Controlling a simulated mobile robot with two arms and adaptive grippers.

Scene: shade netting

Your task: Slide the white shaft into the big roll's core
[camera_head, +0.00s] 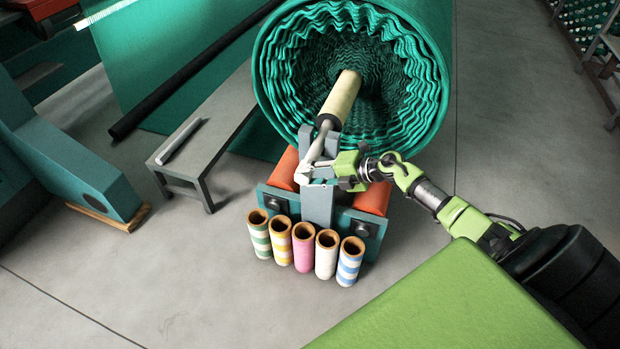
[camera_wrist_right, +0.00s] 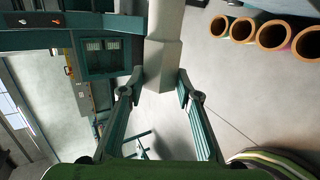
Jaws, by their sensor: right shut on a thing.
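The big green roll (camera_head: 425,35) lies with its rippled open end facing me. Its pale yellow core (camera_head: 341,97) sticks out of the middle, with a dark lower end. The white shaft (camera_head: 315,150) slants up to that end; whether its tip is inside or only in front, I cannot tell. My right gripper (camera_head: 322,172) is shut on the shaft near its lower end. In the right wrist view the shaft (camera_wrist_right: 163,45) runs upward from between the two fingertips (camera_wrist_right: 160,85). My left gripper is not in view.
A grey upright bracket (camera_head: 318,205) stands close to my gripper, between red rollers (camera_head: 372,198). Several striped and coloured tubes (camera_head: 304,247) stand in front. A grey bench (camera_head: 208,140) with a pale bar (camera_head: 180,140) is left. Open floor (camera_head: 520,130) lies right.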

